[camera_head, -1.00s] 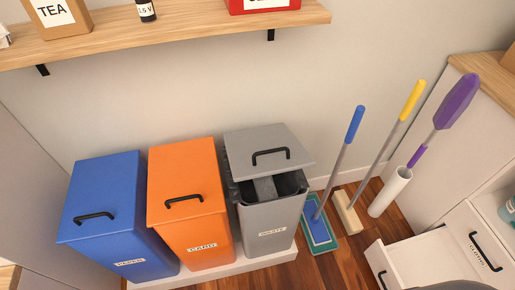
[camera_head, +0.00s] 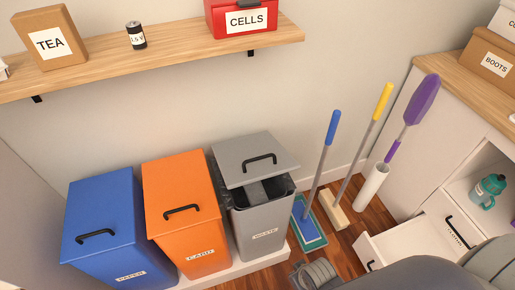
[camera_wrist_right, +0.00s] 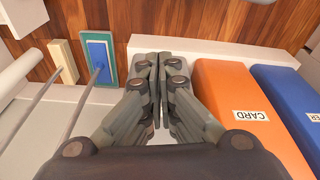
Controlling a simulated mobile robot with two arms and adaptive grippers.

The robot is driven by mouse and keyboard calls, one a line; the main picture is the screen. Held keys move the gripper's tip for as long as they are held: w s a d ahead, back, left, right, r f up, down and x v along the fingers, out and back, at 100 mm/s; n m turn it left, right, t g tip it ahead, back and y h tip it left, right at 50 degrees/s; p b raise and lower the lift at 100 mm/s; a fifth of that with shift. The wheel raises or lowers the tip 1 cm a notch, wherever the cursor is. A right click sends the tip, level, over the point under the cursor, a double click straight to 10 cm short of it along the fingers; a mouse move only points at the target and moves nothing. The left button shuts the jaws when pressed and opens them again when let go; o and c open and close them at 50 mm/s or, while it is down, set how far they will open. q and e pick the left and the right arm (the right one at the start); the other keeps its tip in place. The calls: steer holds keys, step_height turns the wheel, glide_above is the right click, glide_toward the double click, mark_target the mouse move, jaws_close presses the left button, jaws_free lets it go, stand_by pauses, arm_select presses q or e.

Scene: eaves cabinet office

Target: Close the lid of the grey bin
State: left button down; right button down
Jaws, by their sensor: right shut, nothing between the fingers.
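The grey bin (camera_head: 262,222), labelled WASTE, stands at the right end of the row of bins. Its grey lid (camera_head: 240,153) with a black handle (camera_head: 259,160) is raised above the front, leaving a gap where the dark liner (camera_head: 281,186) and the inside show. My right gripper (camera_head: 315,275) is low in front of and to the right of the bin, apart from the lid. In the right wrist view its fingers (camera_wrist_right: 159,62) are together and empty, hiding much of what lies behind them. My left gripper is not in view.
An orange CARD bin (camera_head: 185,220) and a blue PAPER bin (camera_head: 105,225) stand left, lids closed. Mops (camera_head: 310,225) and a purple duster (camera_head: 421,100) lean right of the grey bin. An open drawer (camera_head: 405,243) juts out at right. A shelf (camera_head: 190,48) runs above.

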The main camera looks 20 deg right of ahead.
steer(key=w+r+t+p, duration=0.1)
steer(key=w+r, duration=0.1)
steer(key=r, duration=0.7)
steer(key=w+r+t+p, duration=0.1)
steer(key=w+r, duration=0.1)
steer(key=r, duration=0.7)
step_height(320, 180, up, 14)
steer(key=m+t+p, duration=0.2)
steer(key=t, duration=0.9)
glide_above(257, 158)
steer(key=x, duration=0.2)
steer(key=shift+s+f+p, duration=0.4)
steer(key=shift+s+f, duration=0.55)
steer(key=shift+f, duration=0.3)
steer(key=shift+s+d+f, duration=0.1)
steer(key=shift+s+f, duration=0.3)
steer(key=shift+s, duration=0.05)
steer(key=shift+f, duration=0.1)
